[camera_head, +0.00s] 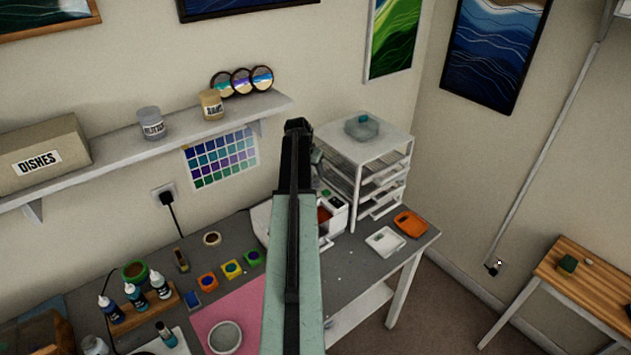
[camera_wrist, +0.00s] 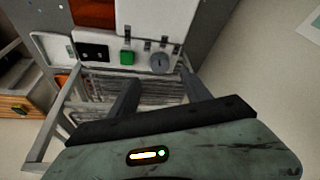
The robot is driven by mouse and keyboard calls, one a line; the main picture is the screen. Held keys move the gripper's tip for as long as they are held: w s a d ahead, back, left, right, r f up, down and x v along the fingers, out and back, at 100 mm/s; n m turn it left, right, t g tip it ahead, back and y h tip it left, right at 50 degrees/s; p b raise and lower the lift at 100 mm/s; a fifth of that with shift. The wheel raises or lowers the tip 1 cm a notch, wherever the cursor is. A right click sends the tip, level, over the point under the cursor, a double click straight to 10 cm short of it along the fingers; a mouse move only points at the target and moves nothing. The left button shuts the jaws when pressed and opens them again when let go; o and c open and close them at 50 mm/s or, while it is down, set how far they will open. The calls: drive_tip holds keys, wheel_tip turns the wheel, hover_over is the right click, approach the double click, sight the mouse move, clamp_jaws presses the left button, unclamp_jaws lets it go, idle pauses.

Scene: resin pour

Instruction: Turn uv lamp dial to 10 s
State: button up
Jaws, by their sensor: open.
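The UV lamp (camera_head: 338,206) is a white box on the grey bench, partly hidden behind my arm in the head view. In the wrist view its white front panel (camera_wrist: 143,42) carries a round grey dial (camera_wrist: 159,63), a green button (camera_wrist: 127,57) and a black display (camera_wrist: 95,52). The dial has a small mark, but its setting is too small to read. My gripper (camera_wrist: 157,80) is open and empty, its two dark fingers reaching toward the panel. The dial appears between the fingertips; I cannot tell whether they touch it.
A white drawer rack (camera_head: 385,150) with a glass vessel on top stands close beside the lamp. A white tray (camera_head: 384,242) and an orange tray (camera_head: 410,224) lie near the bench's right edge. Bottles and colour pots crowd the left. A shelf (camera_head: 100,160) runs along the wall.

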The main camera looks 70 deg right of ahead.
sight(316, 181)
drive_tip(key=b+x, duration=0.5)
drive_tip(key=x, duration=0.2)
drive_tip(key=shift+f+b, duration=0.1)
drive_tip(key=shift+b, duration=0.2)
clamp_jaws()
drive_tip(key=shift+a, duration=0.1)
idle(0.6)
unclamp_jaws()
drive_tip(key=shift+r, duration=0.2)
